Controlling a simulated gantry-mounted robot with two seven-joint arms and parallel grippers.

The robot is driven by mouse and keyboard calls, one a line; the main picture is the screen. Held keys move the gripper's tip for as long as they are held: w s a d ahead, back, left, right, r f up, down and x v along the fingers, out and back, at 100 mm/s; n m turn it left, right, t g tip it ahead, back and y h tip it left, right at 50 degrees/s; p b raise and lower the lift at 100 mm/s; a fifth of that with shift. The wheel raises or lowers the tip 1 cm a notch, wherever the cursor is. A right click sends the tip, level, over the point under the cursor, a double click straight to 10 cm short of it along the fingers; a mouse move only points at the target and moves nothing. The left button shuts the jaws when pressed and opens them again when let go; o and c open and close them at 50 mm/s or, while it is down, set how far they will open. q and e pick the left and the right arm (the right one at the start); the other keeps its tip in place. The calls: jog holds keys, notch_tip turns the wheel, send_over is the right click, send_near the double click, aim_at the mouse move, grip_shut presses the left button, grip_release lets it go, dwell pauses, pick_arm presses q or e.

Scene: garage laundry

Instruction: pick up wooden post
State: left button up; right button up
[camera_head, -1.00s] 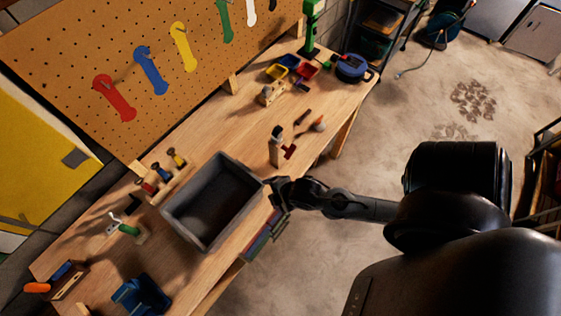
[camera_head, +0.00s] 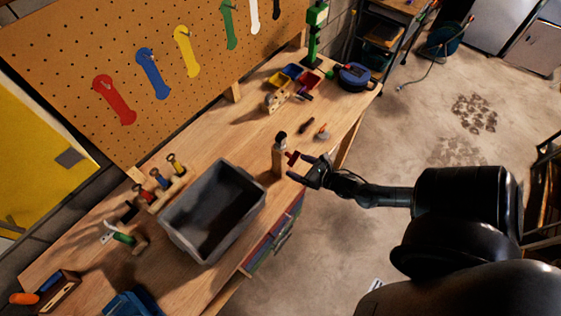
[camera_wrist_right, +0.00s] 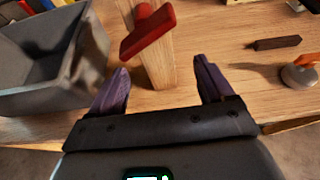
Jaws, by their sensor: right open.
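The wooden post (camera_head: 277,161) is a light upright block near the front edge of the workbench, with a dark piece at its top and a red piece at its side. In the right wrist view the post (camera_wrist_right: 158,66) stands ahead between my fingers' directions, with the red piece (camera_wrist_right: 148,32) across it. My right gripper (camera_head: 304,168) is open and empty, just to the right of the post; its two fingers (camera_wrist_right: 160,82) point toward it. I cannot tell whether they touch it. My left gripper is not in view.
A grey bin (camera_head: 215,207) stands left of the post, also seen in the wrist view (camera_wrist_right: 50,60). A dark stick (camera_wrist_right: 276,43) and a round-based tool (camera_wrist_right: 300,74) lie to the right. Small coloured bins (camera_head: 292,78) and a blue tape reel (camera_head: 352,76) are farther back.

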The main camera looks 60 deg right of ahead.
aim_at(285, 162)
jog(key=b+x, duration=0.2)
jog(key=x, duration=0.2)
jog(key=shift+a+f+b, duration=0.1)
jog(key=shift+f+b, duration=0.05)
jog(key=shift+b, duration=0.15)
jog(key=b+x, duration=0.2)
jog(key=x, duration=0.1)
jog(key=b+x, duration=0.1)
jog(key=b, duration=0.1)
jog(key=shift+w+a+f, duration=0.15)
jog(key=shift+a+f, duration=0.05)
jog(key=shift+f, duration=0.05)
jog(key=shift+w+d+b, duration=0.1)
jog(key=shift+w+b, duration=0.25)
jog(key=shift+w, duration=0.15)
jog(key=c, duration=1.1)
jog(key=shift+c, duration=0.8)
jog(key=shift+r, duration=0.2)
